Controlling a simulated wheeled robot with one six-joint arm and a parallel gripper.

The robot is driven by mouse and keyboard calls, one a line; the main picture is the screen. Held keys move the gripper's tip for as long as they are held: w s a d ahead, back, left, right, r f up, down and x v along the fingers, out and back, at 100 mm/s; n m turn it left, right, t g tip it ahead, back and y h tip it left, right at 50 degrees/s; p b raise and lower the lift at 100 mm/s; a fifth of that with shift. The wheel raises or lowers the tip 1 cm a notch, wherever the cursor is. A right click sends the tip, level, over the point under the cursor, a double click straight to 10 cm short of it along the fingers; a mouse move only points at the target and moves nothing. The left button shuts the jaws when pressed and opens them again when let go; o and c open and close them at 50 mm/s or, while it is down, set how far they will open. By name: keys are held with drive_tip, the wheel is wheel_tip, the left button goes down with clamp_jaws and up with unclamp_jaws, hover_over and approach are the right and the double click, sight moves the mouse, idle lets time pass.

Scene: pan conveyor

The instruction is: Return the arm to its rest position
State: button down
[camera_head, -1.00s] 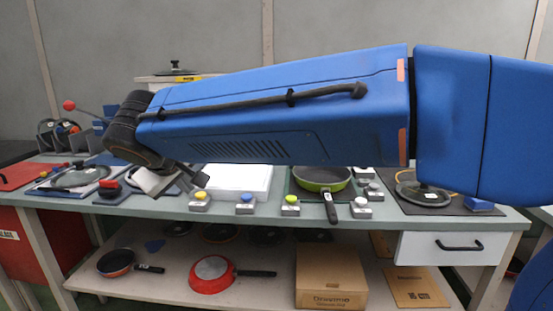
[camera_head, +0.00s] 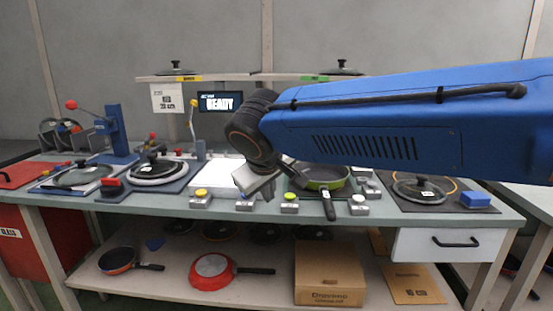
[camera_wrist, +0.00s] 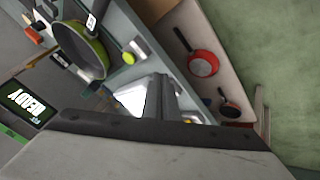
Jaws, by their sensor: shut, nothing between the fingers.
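My blue arm reaches in from the right in the head view, and its dark wrist is bent down over the workbench (camera_head: 220,212). My gripper (camera_head: 268,190) hangs above the front part of the bench, near the row of buttons. It is shut and empty. In the wrist view its fingers (camera_wrist: 163,100) are together, with the bench and lower shelf beyond them. My arm hides part of the bench's middle and the wall behind it.
A green pan (camera_head: 322,174) lies right of my gripper, with several push-buttons along the front edge. A lidded pan (camera_head: 155,167) and a blue lever press (camera_head: 117,130) stand left. A READY screen (camera_head: 221,102) is behind. Red pan (camera_head: 212,268) and cardboard box (camera_head: 328,275) sit below.

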drive_tip(key=s+d+f+m+g, duration=0.1)
drive_tip(key=s+d+f+m, duration=0.2)
drive_tip(key=d, duration=0.8)
drive_tip(key=s+d+f+m+g, duration=0.1)
drive_tip(key=s+d+f, duration=0.35)
drive_tip(key=d, duration=0.65)
drive_tip(key=s+d+f+m, duration=0.2)
drive_tip(key=s+d+f, duration=0.2)
drive_tip(key=s, duration=0.3)
drive_tip(key=s+d+f+m, duration=0.2)
drive_tip(key=s+d+f, duration=0.3)
drive_tip(key=s, duration=0.2)
drive_tip(key=shift+s+f+g, duration=0.2)
drive_tip(key=shift+f+g, duration=0.15)
drive_tip(key=shift+g, duration=0.05)
